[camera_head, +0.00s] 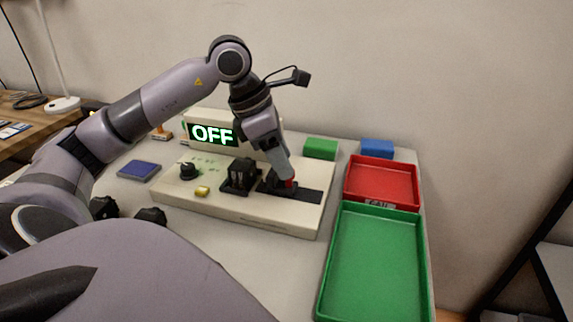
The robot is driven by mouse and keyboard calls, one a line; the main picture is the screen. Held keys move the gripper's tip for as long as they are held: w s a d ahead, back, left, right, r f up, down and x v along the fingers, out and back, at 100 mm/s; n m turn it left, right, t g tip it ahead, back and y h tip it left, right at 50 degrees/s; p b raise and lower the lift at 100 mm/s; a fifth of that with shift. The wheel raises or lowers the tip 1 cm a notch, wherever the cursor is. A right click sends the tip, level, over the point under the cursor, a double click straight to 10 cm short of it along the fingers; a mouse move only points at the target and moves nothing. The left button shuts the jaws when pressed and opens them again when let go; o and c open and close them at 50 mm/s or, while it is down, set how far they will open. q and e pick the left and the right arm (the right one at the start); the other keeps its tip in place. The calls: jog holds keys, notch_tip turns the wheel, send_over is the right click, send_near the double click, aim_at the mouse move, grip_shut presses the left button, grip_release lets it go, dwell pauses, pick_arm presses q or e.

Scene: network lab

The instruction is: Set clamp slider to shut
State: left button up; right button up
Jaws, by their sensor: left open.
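A cream-coloured device panel (258,213) stands on the table, with a screen (212,135) reading OFF in green letters. A dark slider track (308,196) lies on its right part. A small red piece (290,183), apparently the slider's handle, shows at the track beside my fingertips. My left gripper (286,178) points down at this red piece and is open; its fingers partly hide it. I cannot tell whether they touch it.
The panel also carries a black knob (188,171), a yellow button (202,190) and a black block (239,176). A red tray (412,178) and a green tray (375,265) stand to the right. A green block (321,148) and a blue block (377,148) sit behind. A blue pad (139,170) lies left.

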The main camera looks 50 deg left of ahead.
pick_arm(q)
jog(key=shift+x, duration=1.05)
grip_shut()
